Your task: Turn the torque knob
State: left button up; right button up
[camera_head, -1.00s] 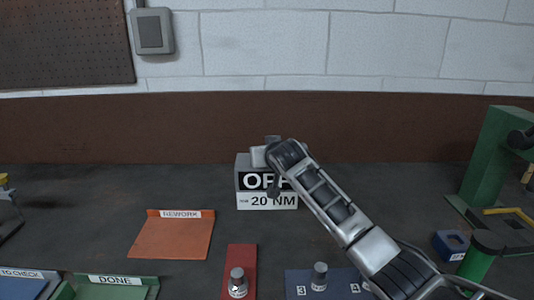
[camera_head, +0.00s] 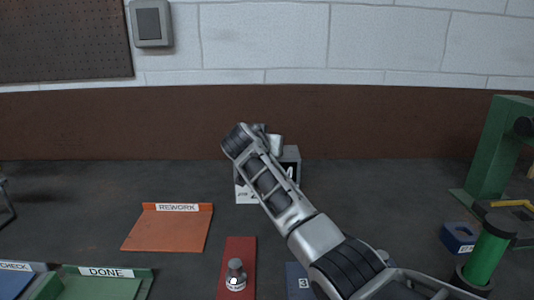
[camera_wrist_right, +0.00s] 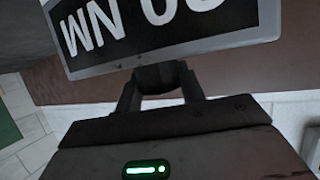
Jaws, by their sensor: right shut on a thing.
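The grey torque box (camera_head: 292,155) stands at the back of the bench in the head view, mostly covered by my right arm. In the right wrist view its black display (camera_wrist_right: 150,30) appears upside down, with white characters ending in "0 NM"; the first digit is cut off. My right gripper (camera_wrist_right: 161,84) is shut on the dark knob (camera_wrist_right: 160,74), which sits between its two fingers by the display. In the head view the knob and fingertips are hidden behind my wrist. My left gripper is not in view.
An orange REWORK tray (camera_head: 165,232) lies left of the box. A green DONE tray (camera_head: 105,272) is at front left. A red mat (camera_head: 240,253) bears a small metal piece (camera_head: 235,274). A green stand (camera_head: 492,160), blue block (camera_head: 459,238) and green cylinder (camera_head: 485,255) are at right.

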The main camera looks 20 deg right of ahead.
jog(key=shift+m+g+h+b, duration=0.6)
jog(key=shift+m+h+b, duration=0.25)
jog(key=shift+m+h, duration=0.05)
jog(key=o, duration=1)
jog(key=b+v, duration=0.2)
jog(key=v, duration=1.4)
jog(key=shift+w+r, duration=0.15)
jog(key=shift+w, duration=0.05)
